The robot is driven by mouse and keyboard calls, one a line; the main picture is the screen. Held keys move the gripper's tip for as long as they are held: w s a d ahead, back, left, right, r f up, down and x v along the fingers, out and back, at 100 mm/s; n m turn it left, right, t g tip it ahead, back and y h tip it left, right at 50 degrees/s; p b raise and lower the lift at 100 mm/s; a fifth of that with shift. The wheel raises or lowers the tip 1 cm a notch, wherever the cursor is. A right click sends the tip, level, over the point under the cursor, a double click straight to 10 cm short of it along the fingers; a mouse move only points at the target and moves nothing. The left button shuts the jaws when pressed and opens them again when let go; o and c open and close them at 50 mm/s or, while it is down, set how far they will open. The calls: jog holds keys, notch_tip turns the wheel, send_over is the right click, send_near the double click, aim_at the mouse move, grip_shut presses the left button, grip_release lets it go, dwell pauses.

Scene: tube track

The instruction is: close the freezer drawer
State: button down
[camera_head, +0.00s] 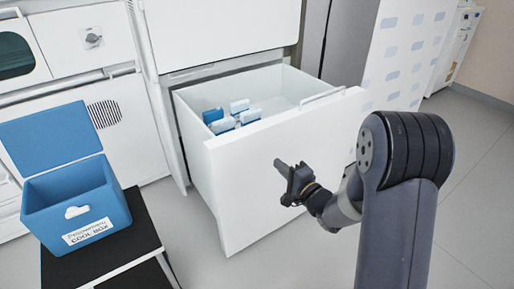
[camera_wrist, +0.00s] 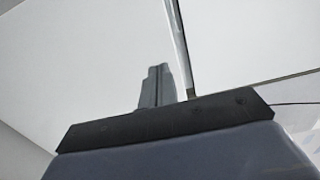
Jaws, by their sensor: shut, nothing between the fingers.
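The white freezer drawer (camera_head: 290,160) stands pulled out from the white freezer (camera_head: 220,28) in the head view. Several small white and blue boxes (camera_head: 234,116) lie inside it at the left. A light handle (camera_head: 322,97) runs along the top of its front panel. My gripper (camera_head: 280,165) is shut and empty, just in front of the panel near its middle. I cannot tell whether the fingertips touch the panel. In the wrist view my shut fingers (camera_wrist: 156,86) show against a large pale surface that fills most of the picture.
A blue cool box (camera_head: 75,195) with its lid open stands on a black-topped step (camera_head: 110,235) left of the drawer. White lab units stand behind at the left. A white panelled cabinet (camera_head: 405,50) is at the right. Grey floor (camera_head: 475,215) is clear at the right.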

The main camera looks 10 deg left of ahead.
jog(key=b, duration=0.3)
send_near(251, 140)
jog(key=x, duration=0.5)
jog(key=shift+w+f, duration=0.1)
jog(key=shift+w, duration=0.1)
jog(key=shift+x, duration=0.75)
jog(key=shift+w+a, duration=0.1)
